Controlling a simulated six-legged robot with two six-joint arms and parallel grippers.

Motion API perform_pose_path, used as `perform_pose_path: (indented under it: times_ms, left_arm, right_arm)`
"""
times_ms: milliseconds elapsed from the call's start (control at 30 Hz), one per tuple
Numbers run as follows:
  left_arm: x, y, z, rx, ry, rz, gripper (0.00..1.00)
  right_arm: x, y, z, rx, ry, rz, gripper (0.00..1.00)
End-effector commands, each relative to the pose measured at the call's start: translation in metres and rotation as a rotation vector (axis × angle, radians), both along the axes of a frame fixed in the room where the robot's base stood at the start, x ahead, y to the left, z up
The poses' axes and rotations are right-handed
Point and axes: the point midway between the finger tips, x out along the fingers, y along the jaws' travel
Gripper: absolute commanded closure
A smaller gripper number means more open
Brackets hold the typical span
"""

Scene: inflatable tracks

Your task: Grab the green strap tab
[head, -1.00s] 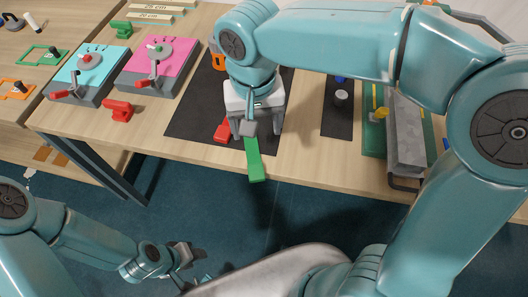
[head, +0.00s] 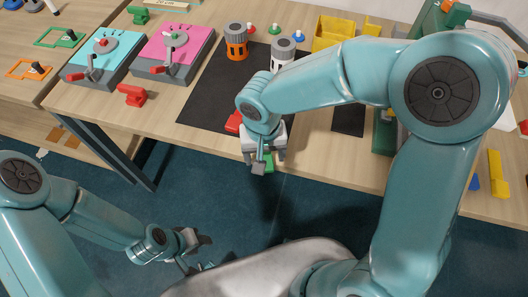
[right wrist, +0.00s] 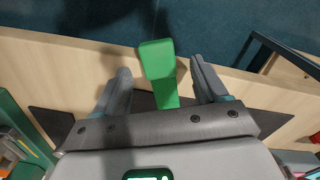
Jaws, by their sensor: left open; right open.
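The green strap tab (head: 268,160) sticks out over the table's front edge, mostly hidden by my right gripper in the head view. In the right wrist view the tab (right wrist: 160,72) lies between the two fingers, with a gap on each side. My right gripper (head: 262,165) is open over the tab at the table edge. A red piece (head: 233,122) lies on the black mat beside it. My left gripper (head: 200,246) is open and empty, low over the floor, away from the table.
A black mat (head: 205,98) lies under the red piece. Pink (head: 175,48) and cyan (head: 103,55) crank boxes and a red block (head: 132,95) are at the left. A yellow bin (head: 333,32) stands at the back.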

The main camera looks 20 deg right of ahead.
Motion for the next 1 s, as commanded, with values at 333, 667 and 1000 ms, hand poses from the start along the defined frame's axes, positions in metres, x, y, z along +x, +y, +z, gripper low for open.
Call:
perform_pose_path:
  times_ms: [333,667,1000]
  left_arm:
    - [0.0,0.0,0.0,0.0,0.0,0.0,0.57]
    - [0.0,0.0,0.0,0.0,0.0,0.0,0.57]
    - [0.0,0.0,0.001,0.0,0.0,0.0,0.57]
  right_arm:
    - [0.0,-0.001,-0.019,0.001,-0.001,-0.001,0.28]
    - [0.0,-0.001,-0.018,0.001,-0.001,-0.001,0.89]
    - [0.001,0.0,-0.008,0.0,-0.003,-0.002,0.89]
